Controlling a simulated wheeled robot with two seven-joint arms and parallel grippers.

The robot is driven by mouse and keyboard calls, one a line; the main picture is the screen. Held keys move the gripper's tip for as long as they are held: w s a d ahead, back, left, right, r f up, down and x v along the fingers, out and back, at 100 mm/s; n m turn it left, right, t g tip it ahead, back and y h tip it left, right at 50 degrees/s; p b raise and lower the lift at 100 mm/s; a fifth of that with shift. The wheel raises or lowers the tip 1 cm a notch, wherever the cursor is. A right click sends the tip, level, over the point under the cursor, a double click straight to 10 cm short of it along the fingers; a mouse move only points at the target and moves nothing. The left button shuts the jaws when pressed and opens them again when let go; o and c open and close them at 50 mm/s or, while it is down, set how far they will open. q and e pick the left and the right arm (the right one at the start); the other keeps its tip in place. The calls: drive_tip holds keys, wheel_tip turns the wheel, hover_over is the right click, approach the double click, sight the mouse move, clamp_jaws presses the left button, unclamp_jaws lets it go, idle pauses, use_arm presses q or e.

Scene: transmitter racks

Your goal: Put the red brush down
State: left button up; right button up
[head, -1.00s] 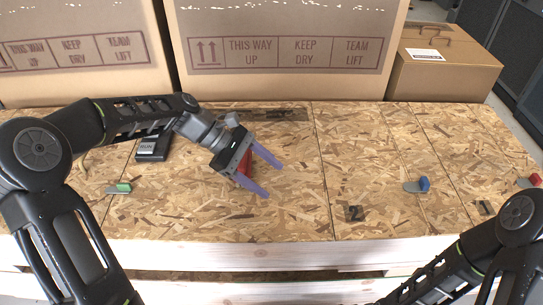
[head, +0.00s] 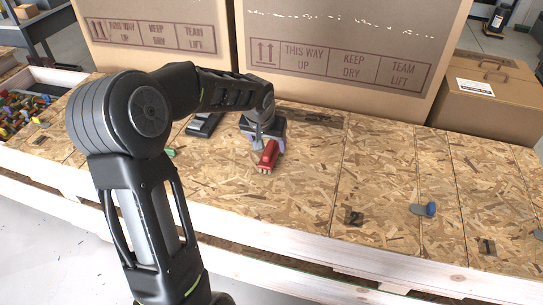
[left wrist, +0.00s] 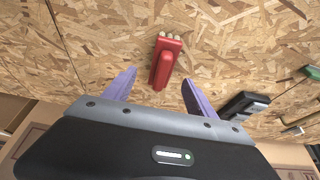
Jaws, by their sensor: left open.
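The red brush (head: 267,157) appears to lie on the chipboard tabletop, its pale bristles towards the front edge. In the left wrist view the brush (left wrist: 162,66) shows whole, with its handle end between and just past the purple fingers. My left gripper (head: 266,143) is above the brush and points down. It also shows in the left wrist view (left wrist: 160,83), open, with gaps on both sides of the brush. My right gripper is out of view.
Large cardboard boxes (head: 335,45) stand along the back. A black device (head: 204,124) lies left of my gripper. A bin of colourful parts (head: 15,80) is far left.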

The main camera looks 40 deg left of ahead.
sight(269, 149)
use_arm(q)
drive_tip(key=shift+x, duration=1.3)
drive_tip(key=x, duration=0.3)
drive_tip(key=b+x, duration=0.1)
drive_tip(key=x, duration=0.1)
drive_tip(key=shift+a+f, duration=0.15)
drive_tip(key=shift+a, duration=0.15)
clamp_jaws()
